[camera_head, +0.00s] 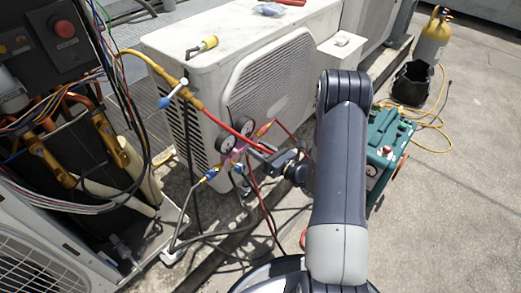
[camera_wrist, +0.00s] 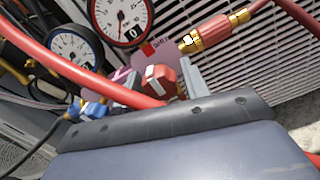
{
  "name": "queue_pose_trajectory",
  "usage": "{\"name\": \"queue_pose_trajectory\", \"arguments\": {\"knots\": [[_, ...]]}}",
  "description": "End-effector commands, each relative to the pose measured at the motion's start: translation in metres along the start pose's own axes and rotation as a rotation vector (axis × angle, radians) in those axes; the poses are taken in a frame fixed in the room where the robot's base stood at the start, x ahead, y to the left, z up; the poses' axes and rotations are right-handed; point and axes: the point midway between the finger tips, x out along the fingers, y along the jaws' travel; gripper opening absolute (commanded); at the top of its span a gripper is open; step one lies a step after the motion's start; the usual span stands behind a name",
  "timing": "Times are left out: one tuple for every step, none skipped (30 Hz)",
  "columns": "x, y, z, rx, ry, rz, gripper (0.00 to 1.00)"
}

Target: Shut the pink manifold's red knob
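The pink manifold (camera_head: 238,149) hangs at the near corner of the white condenser, with two round gauges on it. In the wrist view its pink body (camera_wrist: 168,48) shows beneath a red-rimmed gauge (camera_wrist: 121,17) and a blue-rimmed gauge (camera_wrist: 72,47). The red knob (camera_wrist: 159,79) is close in front of the wrist camera, near the middle. My gripper (camera_head: 262,153) is at the manifold, its grey fingertips on either side of the red knob. I cannot tell whether they touch it. A blue knob (camera_wrist: 95,109) sits to the left. My gripper's body hides the lower part of the view.
A red hose (camera_wrist: 70,66) crosses close in front of the manifold. Another red hose (camera_wrist: 225,28) joins a brass fitting at its right. The white condenser (camera_head: 165,55) stands behind. A green machine (camera_head: 388,140) and a yellow cylinder (camera_head: 433,40) are right; open roof lies beyond.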

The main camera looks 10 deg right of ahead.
Motion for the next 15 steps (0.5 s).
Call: {"name": "queue_pose_trajectory", "arguments": {"knots": [[0.0, 0.0, 0.0, 0.0, 0.0, 0.0, 0.48], [0.0, 0.0, 0.0, 0.0, 0.0, 0.0, 0.5], [0.0, 0.0, 0.0, -0.001, 0.0, 0.0, 0.52], [0.0, 0.0, 0.0, -0.001, 0.0, 0.0, 0.52], [0.0, 0.0, 0.0, -0.001, -0.001, 0.0, 0.52], [0.0, 0.0, 0.0, -0.001, -0.001, 0.0, 0.52], [0.0, 0.0, 0.0, -0.001, -0.001, 0.0, 0.52], [0.0, 0.0, 0.0, -0.001, -0.001, 0.0, 0.52], [0.0, 0.0, 0.0, -0.001, -0.001, 0.0, 0.52], [-0.001, 0.0, 0.001, -0.001, -0.001, 0.0, 0.52], [-0.002, 0.0, 0.001, -0.001, 0.0, -0.001, 0.52], [-0.004, 0.0, 0.001, 0.0, 0.0, -0.001, 0.52], [-0.007, 0.0, 0.001, 0.0, 0.001, -0.001, 0.52], [-0.01, 0.0, 0.001, 0.0, 0.001, -0.002, 0.52], [-0.016, -0.001, 0.001, 0.001, 0.0, -0.004, 0.52]]}}
